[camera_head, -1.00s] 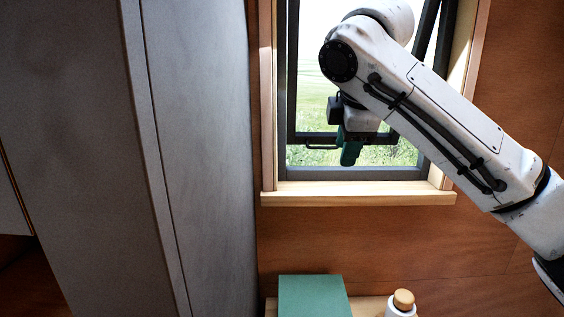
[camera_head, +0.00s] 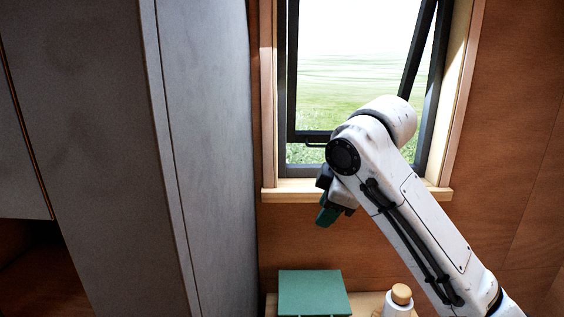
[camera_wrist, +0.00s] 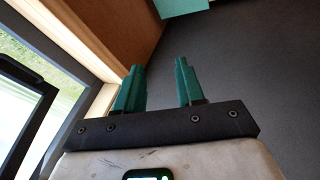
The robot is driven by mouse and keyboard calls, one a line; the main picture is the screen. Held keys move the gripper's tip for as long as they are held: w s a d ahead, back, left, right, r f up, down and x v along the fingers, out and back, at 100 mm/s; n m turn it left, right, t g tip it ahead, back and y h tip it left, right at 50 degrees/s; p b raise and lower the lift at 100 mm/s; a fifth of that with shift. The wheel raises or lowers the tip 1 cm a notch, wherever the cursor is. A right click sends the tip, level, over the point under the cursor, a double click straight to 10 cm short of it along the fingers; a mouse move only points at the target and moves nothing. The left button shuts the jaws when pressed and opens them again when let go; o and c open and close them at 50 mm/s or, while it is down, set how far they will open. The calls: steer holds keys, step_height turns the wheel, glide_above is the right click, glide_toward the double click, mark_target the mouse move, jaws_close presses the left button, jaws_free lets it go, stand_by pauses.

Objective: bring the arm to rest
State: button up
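My gripper (camera_head: 327,213) hangs at the end of my white arm, just in front of the window sill in the head view. In the wrist view my gripper (camera_wrist: 160,80) shows two green fingers apart with nothing between them, so it is open and empty. The arm is bent, with its elbow in front of the lower right of the window.
The dark-framed window (camera_head: 291,90) stands ajar above a wooden sill (camera_head: 285,192). A tall grey cabinet (camera_head: 200,150) is at left. Below are a green box (camera_head: 313,293) and a white jar with a wooden lid (camera_head: 401,294). Wooden wall (camera_head: 520,150) lies right.

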steer(key=s+d+f+m, duration=0.25)
steer(key=s+f, duration=0.35)
steer(key=f, duration=0.4)
steer(key=s+d+f+m+g+y, duration=0.1)
steer(key=s+f+m, duration=0.4)
steer(key=f, duration=0.4)
steer(key=s+d+f+m, duration=0.2)
steer(key=s+f, duration=0.5)
steer(key=f, duration=0.3)
steer(key=s+d+f+m+g+h, duration=0.1)
steer(key=s+d+f+m, duration=0.1)
steer(key=s, duration=0.6)
steer(key=s+d+f+m+g+h, duration=0.1)
steer(key=s+d+f+m, duration=0.1)
steer(key=s+d+f, duration=0.3)
steer(key=s+d+f+m+g+h, duration=0.1)
steer(key=s+d, duration=0.5)
steer(key=s, duration=0.6)
step_height(320, 180, down, 3)
steer(key=shift+s+r+m+h, duration=0.1)
steer(key=shift+s+m+h, duration=0.3)
steer(key=shift+m, duration=0.65)
steer(key=shift+w, duration=0.15)
steer(key=shift+c, duration=0.2)
